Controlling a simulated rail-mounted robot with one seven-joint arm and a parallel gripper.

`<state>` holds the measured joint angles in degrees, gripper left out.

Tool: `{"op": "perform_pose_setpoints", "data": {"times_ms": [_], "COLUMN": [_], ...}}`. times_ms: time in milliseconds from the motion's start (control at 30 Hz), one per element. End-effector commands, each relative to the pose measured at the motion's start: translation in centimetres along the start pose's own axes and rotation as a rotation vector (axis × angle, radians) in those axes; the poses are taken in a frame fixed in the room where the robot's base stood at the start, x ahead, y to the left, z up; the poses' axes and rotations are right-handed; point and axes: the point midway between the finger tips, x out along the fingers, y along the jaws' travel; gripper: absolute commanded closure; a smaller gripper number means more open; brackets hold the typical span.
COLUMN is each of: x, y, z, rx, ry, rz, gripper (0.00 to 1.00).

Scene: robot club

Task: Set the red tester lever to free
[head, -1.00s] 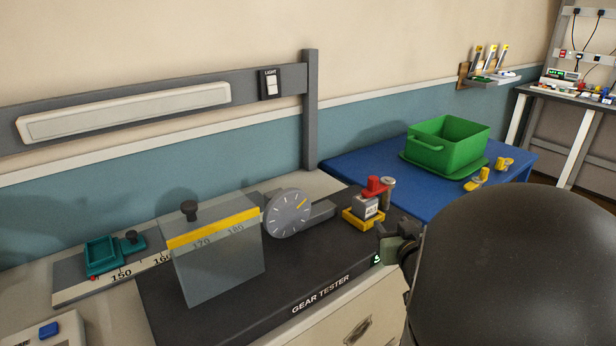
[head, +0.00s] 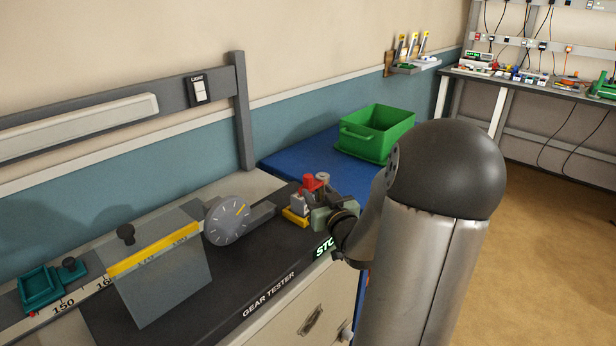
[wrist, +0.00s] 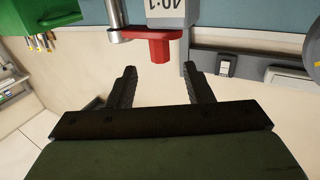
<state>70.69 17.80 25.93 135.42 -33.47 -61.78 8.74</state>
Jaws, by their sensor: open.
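The red tester lever (head: 308,182) stands at the right end of the black gear tester (head: 262,262), above a grey labelled block (head: 298,203) on a yellow base (head: 295,217). In the wrist view the red lever (wrist: 150,46) runs from a metal post (wrist: 116,20) to the grey block (wrist: 170,12). My gripper (wrist: 160,72) is open and empty. Its fingertips point at the lever's red end, apart from it. In the head view my gripper's green-grey body (head: 332,215) is just right of the block and hides part of the tester.
A grey dial (head: 227,221) and a clear guard with a yellow stripe (head: 160,275) stand left on the tester. A green bin (head: 377,133) sits on the blue table (head: 300,160) behind. A grey upright (head: 241,110) rises behind the bench.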

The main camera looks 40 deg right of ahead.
Motion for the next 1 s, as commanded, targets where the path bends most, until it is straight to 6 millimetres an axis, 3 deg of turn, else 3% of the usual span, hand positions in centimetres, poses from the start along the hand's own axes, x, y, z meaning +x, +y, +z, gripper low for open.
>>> {"op": "perform_pose_setpoints", "data": {"times_ms": [200,400,800,967,1000], "x": [4.6,7.1,7.9,7.8,7.8], "y": [-0.1,0.0,0.0,0.0,0.0], "z": [0.0,0.0,0.0,0.0,0.0], "rx": [0.002,0.001,0.000,0.000,0.000], "ry": [0.001,0.000,0.000,0.000,0.000], "rz": [-0.002,-0.001,0.000,0.000,0.000], "gripper": [0.54,0.54,0.54,0.95,1.00]}}
